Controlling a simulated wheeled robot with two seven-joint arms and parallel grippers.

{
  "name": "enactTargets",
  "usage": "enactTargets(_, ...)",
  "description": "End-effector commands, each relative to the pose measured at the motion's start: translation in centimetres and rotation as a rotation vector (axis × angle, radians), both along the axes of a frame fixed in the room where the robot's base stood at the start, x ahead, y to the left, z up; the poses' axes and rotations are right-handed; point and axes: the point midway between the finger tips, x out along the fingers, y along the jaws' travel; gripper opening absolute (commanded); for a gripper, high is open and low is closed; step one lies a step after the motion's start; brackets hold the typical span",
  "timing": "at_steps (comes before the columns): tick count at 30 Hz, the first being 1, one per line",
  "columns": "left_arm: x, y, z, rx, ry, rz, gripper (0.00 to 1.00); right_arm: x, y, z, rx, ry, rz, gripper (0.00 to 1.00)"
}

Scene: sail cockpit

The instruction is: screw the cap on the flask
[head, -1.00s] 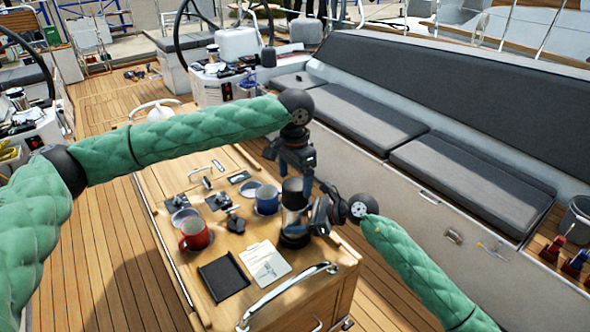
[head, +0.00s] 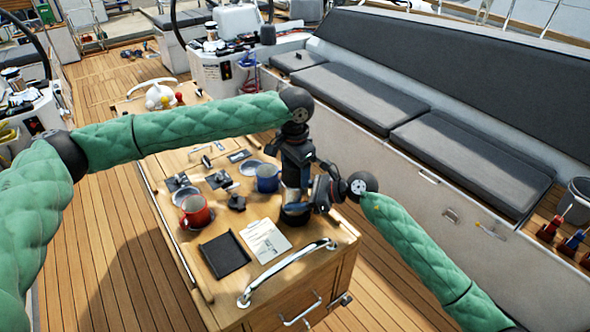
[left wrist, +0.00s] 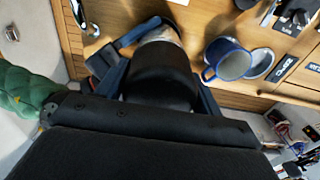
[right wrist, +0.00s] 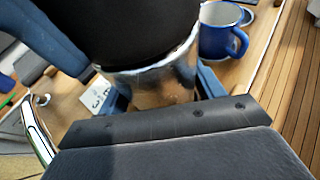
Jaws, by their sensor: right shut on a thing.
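The flask (right wrist: 150,82) is a shiny metal cylinder that stands upright on the wooden cockpit table. Its black cap (left wrist: 160,78) is on its top, and I cannot tell how tightly it sits. My right gripper (head: 308,203) is shut on the flask's body from the right side, and its fingers flank the metal in the right wrist view (right wrist: 162,92). My left gripper (head: 295,172) is above, pointing down, with its blue fingers on both sides of the cap in the left wrist view (left wrist: 160,92). Whether those fingers press on the cap is unclear. The gripper hides most of the cap in the head view.
A blue mug (head: 267,178) stands just left of the flask, and a red mug (head: 194,210) farther left. A black tray (head: 224,255) and a white card (head: 265,240) lie in front. A metal rail (head: 288,272) edges the table's near end.

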Motion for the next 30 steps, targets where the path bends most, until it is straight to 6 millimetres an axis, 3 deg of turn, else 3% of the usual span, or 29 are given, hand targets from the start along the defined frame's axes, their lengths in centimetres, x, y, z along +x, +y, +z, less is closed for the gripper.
enactTargets(7, 0.0, 0.0, 0.0, 0.000, 0.000, -0.003, 0.39, 0.0, 0.0, 0.0, 0.000, -0.001, 0.000, 0.03)
enactTargets(8, 0.0, 0.0, 0.0, 0.000, 0.000, -0.003, 0.68, 0.0, 0.0, 0.0, 0.000, -0.001, 0.000, 0.03)
enactTargets(12, 0.0, 0.0, 0.0, 0.000, 0.000, -0.003, 0.92, 0.0, 0.0, 0.0, 0.000, -0.001, 0.000, 0.03)
enactTargets(23, 0.1, 0.0, 0.5, -0.001, -0.001, -0.003, 0.92, 0.0, 0.0, 0.0, 0.000, 0.000, 0.000, 0.03)
enactTargets(30, 0.1, 0.0, 3.9, -0.002, -0.003, -0.003, 0.92, 0.0, 0.0, 0.0, 0.000, 0.000, 0.000, 0.03)
